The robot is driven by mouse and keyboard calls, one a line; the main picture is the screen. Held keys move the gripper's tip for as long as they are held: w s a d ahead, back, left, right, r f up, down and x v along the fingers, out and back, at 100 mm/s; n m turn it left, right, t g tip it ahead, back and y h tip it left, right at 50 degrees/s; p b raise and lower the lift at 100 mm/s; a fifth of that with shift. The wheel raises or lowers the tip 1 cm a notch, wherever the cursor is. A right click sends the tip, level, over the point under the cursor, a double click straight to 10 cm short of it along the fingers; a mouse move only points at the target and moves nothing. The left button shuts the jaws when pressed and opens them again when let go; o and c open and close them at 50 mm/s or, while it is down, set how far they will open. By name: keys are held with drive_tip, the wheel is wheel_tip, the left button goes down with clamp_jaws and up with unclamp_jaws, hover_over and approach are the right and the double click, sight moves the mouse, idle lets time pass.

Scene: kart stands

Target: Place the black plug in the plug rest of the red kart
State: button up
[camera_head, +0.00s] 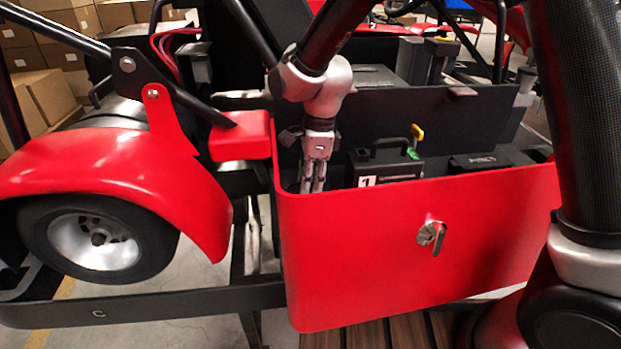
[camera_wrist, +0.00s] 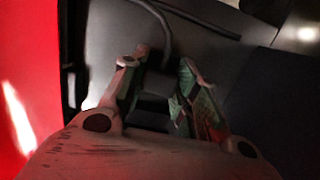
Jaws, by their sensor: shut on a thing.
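My gripper (camera_head: 313,187) reaches down into the left end of the red kart's open side compartment, close behind its red front panel (camera_head: 400,240). In the wrist view my gripper (camera_wrist: 160,75) is shut on the black plug (camera_wrist: 155,82), a dark block between the two fingers. A dark cable (camera_wrist: 166,38) runs up and away from it. The red panel also shows at the left of the wrist view (camera_wrist: 28,80). The plug is hidden in the head view. I cannot make out the plug rest in either view.
A black case (camera_head: 385,165) with a handle and a label "1" stands in the compartment just right of my gripper. Another black box (camera_head: 490,162) lies farther right. A key (camera_head: 436,236) sticks out of the front panel. The wheel (camera_head: 95,240) is at the left.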

drive_tip(key=shift+f, duration=0.15)
drive_tip(key=o, duration=1)
drive_tip(key=r, duration=0.4)
drive_tip(key=d+r, duration=0.1)
drive_tip(key=r, duration=0.7)
drive_tip(key=shift+w+d+r, duration=0.15)
drive_tip(key=shift+d, duration=0.05)
